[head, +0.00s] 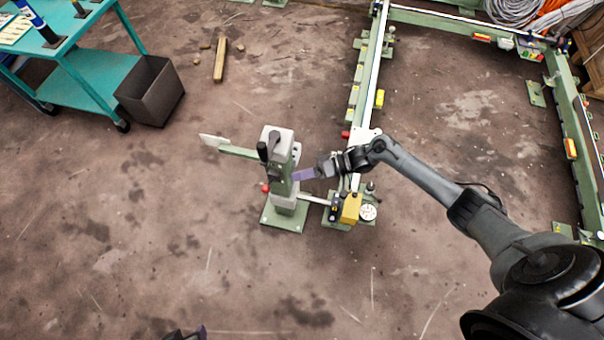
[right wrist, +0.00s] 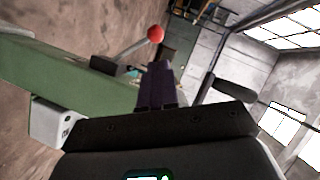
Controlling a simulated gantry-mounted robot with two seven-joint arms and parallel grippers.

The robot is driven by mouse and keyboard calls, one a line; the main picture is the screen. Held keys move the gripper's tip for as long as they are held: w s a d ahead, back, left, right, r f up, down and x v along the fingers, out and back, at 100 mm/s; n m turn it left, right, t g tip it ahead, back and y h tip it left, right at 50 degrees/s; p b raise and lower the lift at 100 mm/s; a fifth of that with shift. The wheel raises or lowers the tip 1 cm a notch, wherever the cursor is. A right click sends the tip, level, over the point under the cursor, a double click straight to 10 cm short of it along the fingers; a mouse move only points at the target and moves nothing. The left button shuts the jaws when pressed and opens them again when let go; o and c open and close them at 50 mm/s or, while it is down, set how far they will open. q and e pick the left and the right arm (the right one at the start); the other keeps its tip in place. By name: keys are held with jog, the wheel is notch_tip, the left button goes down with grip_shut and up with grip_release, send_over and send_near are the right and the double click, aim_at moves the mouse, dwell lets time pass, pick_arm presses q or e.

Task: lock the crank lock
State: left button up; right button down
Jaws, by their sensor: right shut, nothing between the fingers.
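A green post on a base plate (head: 284,218) stands on the floor in the middle of the head view. It carries a pale block at its top, a black crank handle (head: 262,152) and a red ball knob (head: 265,187). In the right wrist view a red ball on a metal lever (right wrist: 155,34) shows beyond the fingers. My right gripper (head: 298,175) is shut and empty, its purple fingertips at the post's right side; contact cannot be told. The fingers (right wrist: 158,82) also show in the right wrist view. Part of my left gripper (head: 200,332) shows at the bottom edge.
A green rail frame (head: 354,90) runs behind and right of the post. A yellow block (head: 351,208) sits beside the post. A teal cart (head: 90,75) and a dark bin (head: 151,92) stand at the upper left. The floor left and in front is clear.

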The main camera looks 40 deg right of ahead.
aim_at(269, 184)
pick_arm(q)
notch_tip(269, 184, down, 2)
jog(key=shift+d+f+b, duration=0.1)
jog(key=shift+f+b, duration=0.15)
jog(key=shift+b, duration=0.85)
pick_arm(e)
jog(key=x, duration=0.7)
jog(key=shift+w+a, duration=0.1)
pick_arm(q)
jog(key=shift+r, duration=0.1)
pick_arm(e)
jog(key=shift+a, duration=0.15)
